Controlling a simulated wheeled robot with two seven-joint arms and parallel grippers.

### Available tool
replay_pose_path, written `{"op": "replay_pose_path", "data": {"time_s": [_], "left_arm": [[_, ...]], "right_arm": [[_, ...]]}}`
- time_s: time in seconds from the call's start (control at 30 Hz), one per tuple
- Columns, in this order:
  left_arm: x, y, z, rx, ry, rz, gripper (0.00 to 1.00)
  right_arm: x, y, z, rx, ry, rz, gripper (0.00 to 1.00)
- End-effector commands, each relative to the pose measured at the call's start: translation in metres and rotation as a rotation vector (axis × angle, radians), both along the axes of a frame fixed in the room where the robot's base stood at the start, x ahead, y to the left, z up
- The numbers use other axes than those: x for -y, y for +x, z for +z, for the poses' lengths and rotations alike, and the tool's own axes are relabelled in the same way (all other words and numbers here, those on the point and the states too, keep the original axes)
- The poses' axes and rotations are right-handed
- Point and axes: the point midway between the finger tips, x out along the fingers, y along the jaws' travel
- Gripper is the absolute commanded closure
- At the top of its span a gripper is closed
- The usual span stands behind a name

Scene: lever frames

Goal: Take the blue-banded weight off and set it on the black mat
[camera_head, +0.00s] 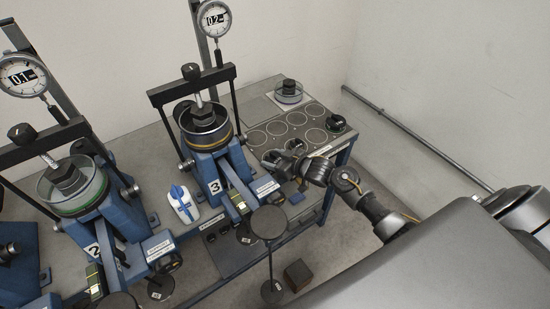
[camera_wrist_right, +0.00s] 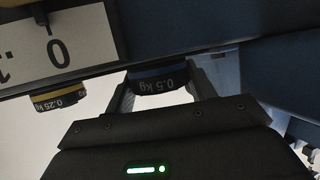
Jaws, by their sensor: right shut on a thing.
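My right gripper (camera_head: 278,160) is beside the lever frame marked 3 (camera_head: 212,185) in the head view. In the right wrist view it is shut on the blue-banded weight (camera_wrist_right: 157,80), which reads 0.5 kg. The weight sits between the fingers, just below a dark beam edge; I cannot tell whether it still touches its support. In the head view I cannot make the weight out. A yellow-banded weight (camera_wrist_right: 60,98), marked 0.25 kg, hangs to its left, apart from the gripper. I cannot single out the black mat with certainty. My left gripper is not in view.
A grey plate with several white rings (camera_head: 290,127) lies at the back right, with a dark round piece (camera_head: 335,123) on it. A white-and-blue bottle (camera_head: 183,203) stands between frame 3 and the frame marked 2 (camera_head: 105,220). A round black top (camera_head: 268,222) stands in front.

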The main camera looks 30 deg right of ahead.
Motion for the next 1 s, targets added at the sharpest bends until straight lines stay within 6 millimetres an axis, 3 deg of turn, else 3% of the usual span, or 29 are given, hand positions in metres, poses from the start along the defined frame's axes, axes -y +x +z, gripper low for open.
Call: {"op": "replay_pose_path", "data": {"time_s": [0.17, 0.2, 0.37, 0.73, 1.0], "left_arm": [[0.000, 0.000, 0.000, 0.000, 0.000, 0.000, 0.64], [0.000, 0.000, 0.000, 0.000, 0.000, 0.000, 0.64], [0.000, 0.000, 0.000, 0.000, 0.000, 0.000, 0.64], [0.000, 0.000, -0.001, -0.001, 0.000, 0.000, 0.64], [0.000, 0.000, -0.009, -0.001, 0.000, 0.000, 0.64]], "right_arm": [[0.000, 0.001, 0.002, 0.004, 0.000, -0.001, 0.75], [0.000, 0.001, 0.002, 0.004, 0.000, -0.001, 0.40], [0.000, 0.000, 0.001, 0.002, 0.000, -0.001, 0.20], [0.004, -0.007, 0.002, -0.001, -0.002, -0.001, 0.20], [0.022, -0.049, 0.020, 0.000, -0.005, 0.002, 0.20]]}}
